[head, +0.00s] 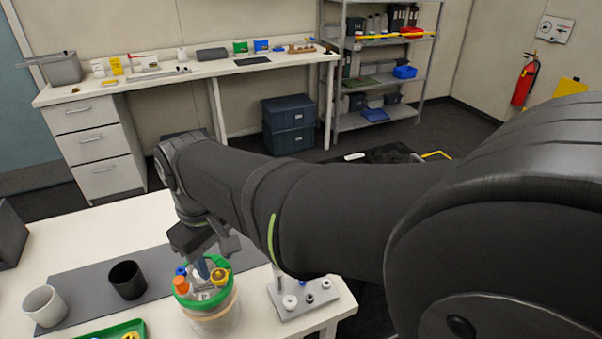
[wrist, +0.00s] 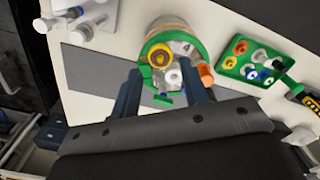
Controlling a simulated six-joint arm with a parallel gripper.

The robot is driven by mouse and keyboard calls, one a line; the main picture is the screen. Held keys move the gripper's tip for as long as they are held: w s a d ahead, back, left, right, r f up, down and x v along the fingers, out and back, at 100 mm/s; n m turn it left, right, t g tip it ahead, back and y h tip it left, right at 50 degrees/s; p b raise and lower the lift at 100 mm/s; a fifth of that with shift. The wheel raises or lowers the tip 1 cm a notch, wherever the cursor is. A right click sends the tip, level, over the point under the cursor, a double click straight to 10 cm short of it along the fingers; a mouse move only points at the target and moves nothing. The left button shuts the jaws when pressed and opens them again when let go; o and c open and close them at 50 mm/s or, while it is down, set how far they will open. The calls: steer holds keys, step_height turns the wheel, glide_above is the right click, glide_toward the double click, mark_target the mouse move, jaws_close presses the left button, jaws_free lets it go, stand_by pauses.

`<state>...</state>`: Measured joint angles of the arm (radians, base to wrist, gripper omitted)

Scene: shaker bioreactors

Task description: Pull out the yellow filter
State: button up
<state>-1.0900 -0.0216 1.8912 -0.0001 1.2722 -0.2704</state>
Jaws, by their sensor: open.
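The yellow filter (head: 220,276) is a round cap on top of a clear jar (head: 212,315) with a green lid rim (head: 226,291). In the wrist view the yellow filter (wrist: 160,54) has a brownish centre and sits upright on the lid. An orange cap (head: 181,285), a blue cap (head: 181,270) and white-grey fittings (wrist: 174,75) share the lid. My gripper (head: 204,266) is above the jar, fingers pointing down. In the wrist view its fingers (wrist: 160,70) are apart, one towards each side of the lid. I cannot tell whether they touch any cap.
A green tray (wrist: 226,73) of coloured caps lies beside the jar. A black cup (head: 127,279) and a white cup (head: 45,305) stand to its left. A grey rack (head: 322,306) with white fittings stands to its right. The grey mat (head: 80,283) has bare room.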

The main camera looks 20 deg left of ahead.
mark_target(219, 275)
steer(key=shift+f, duration=2.05)
steer(key=shift+c, duration=0.2)
steer(key=c, duration=0.7)
steer(key=shift+c, duration=0.2)
steer(key=shift+r, duration=0.85)
steer(key=shift+r, duration=0.4)
steer(key=shift+r, duration=1.5)
